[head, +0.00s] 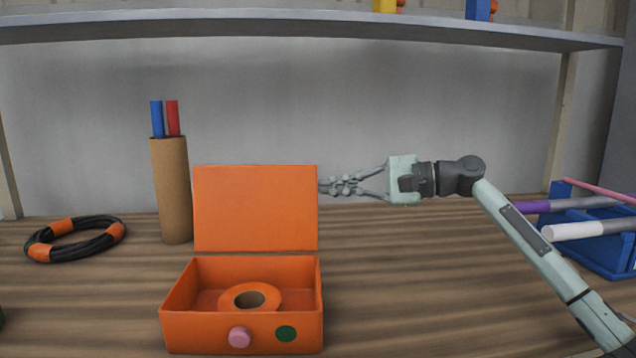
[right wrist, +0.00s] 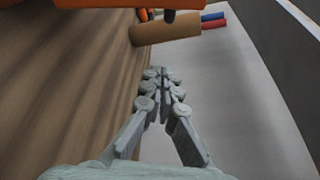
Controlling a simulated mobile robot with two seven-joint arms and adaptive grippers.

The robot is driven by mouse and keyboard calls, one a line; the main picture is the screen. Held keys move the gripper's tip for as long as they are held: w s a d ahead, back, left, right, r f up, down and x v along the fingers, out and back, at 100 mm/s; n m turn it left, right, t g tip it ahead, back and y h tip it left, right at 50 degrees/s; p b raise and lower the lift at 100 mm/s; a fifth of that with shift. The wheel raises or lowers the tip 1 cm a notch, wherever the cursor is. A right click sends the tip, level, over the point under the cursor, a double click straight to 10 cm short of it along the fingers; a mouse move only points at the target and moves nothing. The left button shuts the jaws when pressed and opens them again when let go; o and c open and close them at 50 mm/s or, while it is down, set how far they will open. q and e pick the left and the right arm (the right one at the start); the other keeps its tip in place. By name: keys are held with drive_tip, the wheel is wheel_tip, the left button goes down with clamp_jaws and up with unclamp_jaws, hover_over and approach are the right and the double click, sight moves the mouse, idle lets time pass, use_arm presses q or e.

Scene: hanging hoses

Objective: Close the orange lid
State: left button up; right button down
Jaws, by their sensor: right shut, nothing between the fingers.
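The orange lid (head: 255,208) stands upright, open, at the back of the orange box (head: 180,325). A roll of orange tape (head: 270,294) lies inside the box. A pink knob (head: 239,337) and a green disc (head: 286,334) are on the box's front. My right gripper (head: 325,187) is shut and empty. Its fingertips are at the lid's right edge, pointing left; whether they are behind it or touch it I cannot tell. In the right wrist view the shut fingers (right wrist: 162,75) point toward an orange part (right wrist: 100,5) at the top. My left gripper is not in view.
A cardboard tube (head: 172,190) with a blue and a red stick stands left of the lid. A coiled black hose (head: 78,240) lies further left. A blue bin (head: 605,245) with rods is at the right. A shelf (head: 300,33) runs above. Table between box and bin is clear.

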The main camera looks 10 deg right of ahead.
sight(290, 185)
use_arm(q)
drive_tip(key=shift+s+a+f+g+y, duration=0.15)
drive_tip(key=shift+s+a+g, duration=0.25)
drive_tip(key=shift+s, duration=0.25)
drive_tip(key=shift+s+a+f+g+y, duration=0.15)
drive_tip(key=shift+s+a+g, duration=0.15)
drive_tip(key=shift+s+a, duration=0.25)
use_arm(e)
drive_tip(key=shift+s+a+r, duration=0.1)
drive_tip(key=shift+a+r, duration=0.05)
drive_tip(key=shift+a, duration=1.9)
drive_tip(key=shift+s+a+r, duration=0.1)
drive_tip(key=shift+a, duration=1.9)
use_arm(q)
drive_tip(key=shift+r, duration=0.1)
